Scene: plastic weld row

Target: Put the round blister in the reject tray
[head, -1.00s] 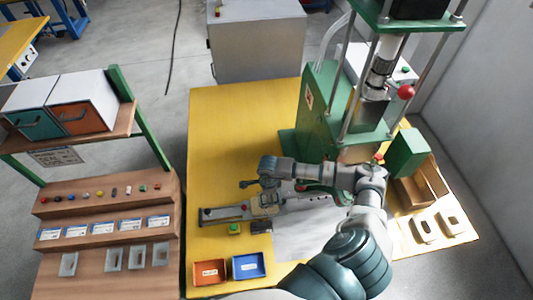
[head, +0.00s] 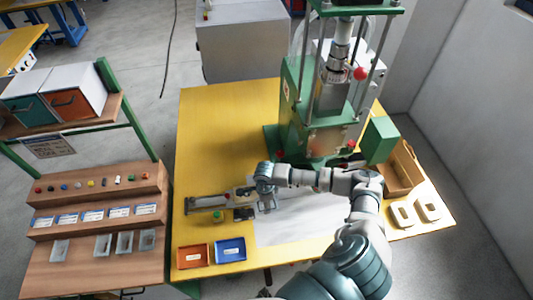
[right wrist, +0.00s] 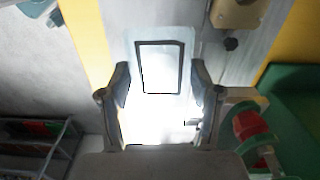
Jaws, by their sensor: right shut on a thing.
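My right gripper (right wrist: 160,82) is shut on a clear, see-through blister (right wrist: 160,38) with a dark rectangular outline inside it; whether it has a round shape cannot be told in the glare. In the head view the right gripper (head: 266,205) points down over the left edge of the white sheet, and the blister is too small to make out. An orange-red tray (head: 193,267) and a blue tray (head: 230,262) sit at the table's front left, nearer than the gripper. Their labels are unreadable, so which is the reject tray is not shown by text. My left gripper is not in view.
A slide fixture (head: 210,202) with a green button (head: 217,216) lies left of the gripper. The green press (head: 300,115) stands behind. A wooden box (head: 402,172) and two pale parts (head: 403,214) are at right. A wooden rack (head: 95,215) stands left of the table.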

